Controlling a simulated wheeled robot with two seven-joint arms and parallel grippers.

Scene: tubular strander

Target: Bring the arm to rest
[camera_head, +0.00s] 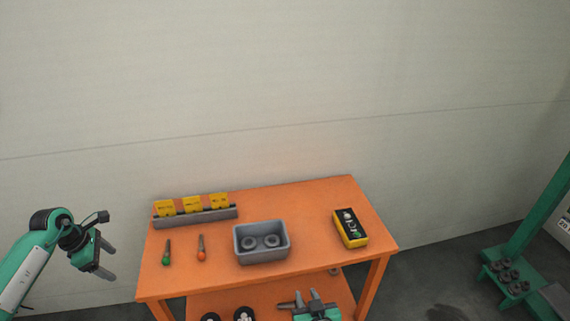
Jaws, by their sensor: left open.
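My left gripper (101,264) is at the left, beside the left end of the orange table (310,206). Its fingers are apart with nothing between them. My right gripper (291,303) shows at the bottom edge, in front of the table's lower part. It is partly cut off by the frame, and its finger gap is unclear.
A grey bin (262,258) with two dark rings stands mid-table. A green-handled tool (167,256), an orange-handled tool (201,250), a rack with yellow cards (196,217) and a yellow-black box (350,228) lie around it. Green machinery (515,277) stands at right.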

